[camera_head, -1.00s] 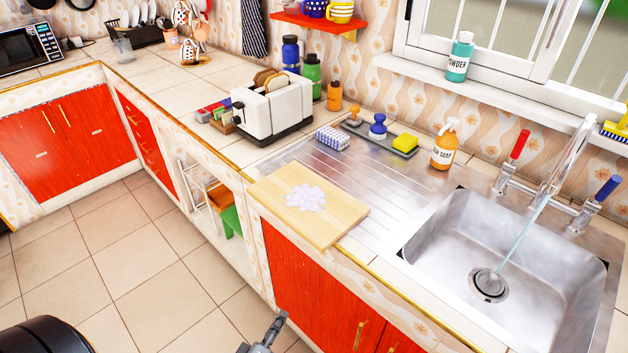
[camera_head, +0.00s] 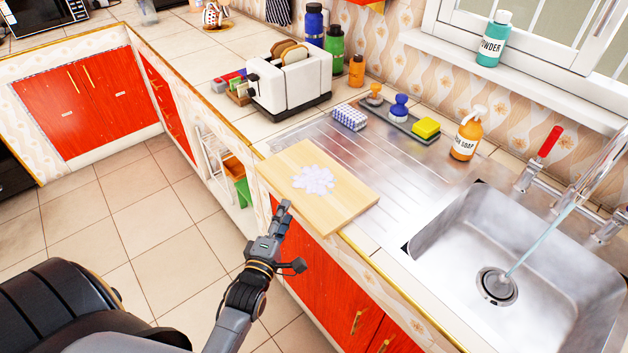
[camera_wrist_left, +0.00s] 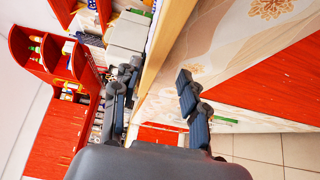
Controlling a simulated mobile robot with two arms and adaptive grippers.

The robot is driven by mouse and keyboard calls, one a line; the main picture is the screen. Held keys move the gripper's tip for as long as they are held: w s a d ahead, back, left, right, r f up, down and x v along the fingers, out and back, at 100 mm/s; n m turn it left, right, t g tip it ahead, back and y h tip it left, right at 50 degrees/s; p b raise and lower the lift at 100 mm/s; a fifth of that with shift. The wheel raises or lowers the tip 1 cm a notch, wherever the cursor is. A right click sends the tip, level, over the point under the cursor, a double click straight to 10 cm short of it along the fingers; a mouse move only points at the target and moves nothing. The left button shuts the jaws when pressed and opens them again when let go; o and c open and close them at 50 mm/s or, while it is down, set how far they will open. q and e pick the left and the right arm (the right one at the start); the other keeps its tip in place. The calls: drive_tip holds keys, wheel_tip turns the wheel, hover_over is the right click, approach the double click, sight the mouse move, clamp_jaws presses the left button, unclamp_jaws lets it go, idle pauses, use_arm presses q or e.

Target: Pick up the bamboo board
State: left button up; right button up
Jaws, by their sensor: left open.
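The bamboo board (camera_head: 345,195) lies flat on the counter, left of the sink, with its near edge at the counter's front edge. A pale lilac patch (camera_head: 313,180) marks its top. My left gripper (camera_head: 291,237) is open and empty, just in front of the board's near edge and over the red cabinet front. In the left wrist view, a tan wooden edge, which appears to be the board (camera_wrist_left: 165,52), runs between the open fingers of my left gripper (camera_wrist_left: 160,82). I cannot tell whether either finger touches it. My right gripper is not in view.
The steel sink (camera_head: 490,240) with running water is to the right. A white toaster (camera_head: 290,85) stands behind the board. A sponge tray (camera_head: 408,125) and an orange soap bottle (camera_head: 467,135) stand at the back. The ribbed drainboard (camera_head: 375,165) beside the board is mostly clear.

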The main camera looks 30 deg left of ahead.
sight(293, 198)
use_arm(q)
drive_tip(key=x, duration=0.1)
drive_tip(key=p+x, duration=0.1)
drive_tip(key=x, duration=0.2)
drive_tip(key=shift+w+d+r, duration=0.25)
drive_tip(key=shift+w+r, duration=0.1)
drive_tip(key=shift+r, duration=0.05)
drive_tip(key=shift+w+a+f, duration=0.1)
drive_tip(key=shift+w, duration=0.1)
clamp_jaws()
